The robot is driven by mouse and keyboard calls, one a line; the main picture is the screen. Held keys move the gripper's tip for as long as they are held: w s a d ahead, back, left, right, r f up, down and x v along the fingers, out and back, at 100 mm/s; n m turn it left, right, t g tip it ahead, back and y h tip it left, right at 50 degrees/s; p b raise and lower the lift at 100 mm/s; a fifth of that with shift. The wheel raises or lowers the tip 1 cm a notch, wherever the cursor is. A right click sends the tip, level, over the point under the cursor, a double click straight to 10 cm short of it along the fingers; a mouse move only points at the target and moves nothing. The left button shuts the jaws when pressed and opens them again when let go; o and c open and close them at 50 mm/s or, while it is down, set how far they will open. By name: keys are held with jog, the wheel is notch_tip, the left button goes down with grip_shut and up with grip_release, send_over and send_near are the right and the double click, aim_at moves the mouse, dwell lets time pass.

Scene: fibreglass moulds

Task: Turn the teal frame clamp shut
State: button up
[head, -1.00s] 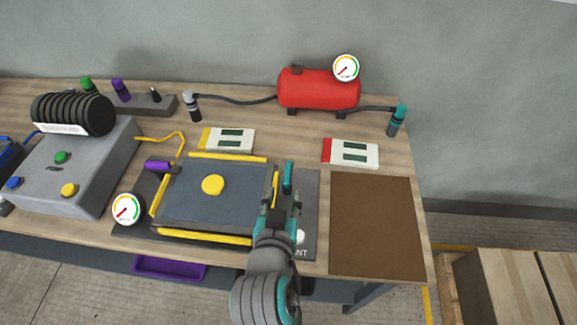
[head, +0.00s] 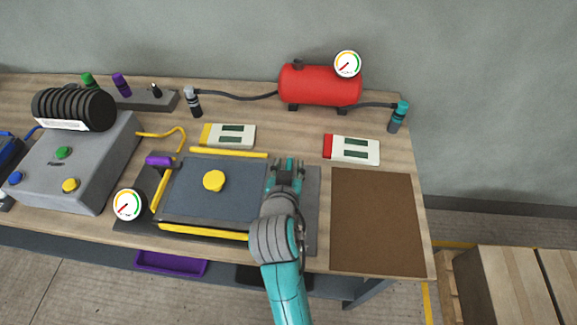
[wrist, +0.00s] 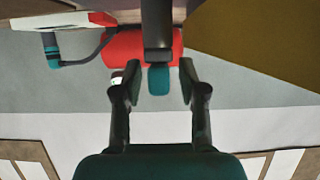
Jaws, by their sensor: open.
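The teal frame clamp shows in the wrist view as a dark bar with a teal grip (wrist: 158,80). In the head view my gripper hides most of it, at the right side of the framed dark panel (head: 235,188). My gripper (head: 288,164) is open. In the wrist view its two fingers (wrist: 159,72) stand on either side of the teal grip, with a visible gap to each. A purple clamp handle (head: 158,160) lies at the panel's left side. A yellow round knob (head: 214,180) sits on the panel.
A red tank (head: 320,86) with a gauge (head: 347,64) stands at the back. A red-and-white box (head: 352,149) is right of my gripper, and a yellow-and-white one (head: 229,135) behind the panel. A bare brown mat (head: 377,220) lies at right. A gauge (head: 128,205) stands at left.

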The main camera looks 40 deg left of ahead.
grip_shut()
dwell(0.3)
jog(key=n+g+y, duration=0.2)
jog(key=n+y, duration=0.1)
jog(key=shift+n+g, duration=0.4)
jog(key=n+g+y, duration=0.1)
jog(key=n+g, duration=0.1)
jog(key=n+g+y, duration=0.2)
jog(key=n+g, duration=0.1)
jog(key=shift+s+a+g, duration=0.1)
jog(key=shift+g, duration=0.2)
jog(key=n+g, duration=0.2)
jog(key=g, duration=0.1)
jog(key=n+g, duration=0.3)
jog(key=shift+s+n, duration=0.2)
jog(key=shift+n, duration=0.1)
jog(key=shift+s+n+g+h, duration=0.2)
jog(key=shift+n+g+h, duration=0.6)
jog(key=shift+n+g, duration=0.9)
jog(key=shift+f+g, duration=0.1)
jog(key=shift+g, duration=0.3)
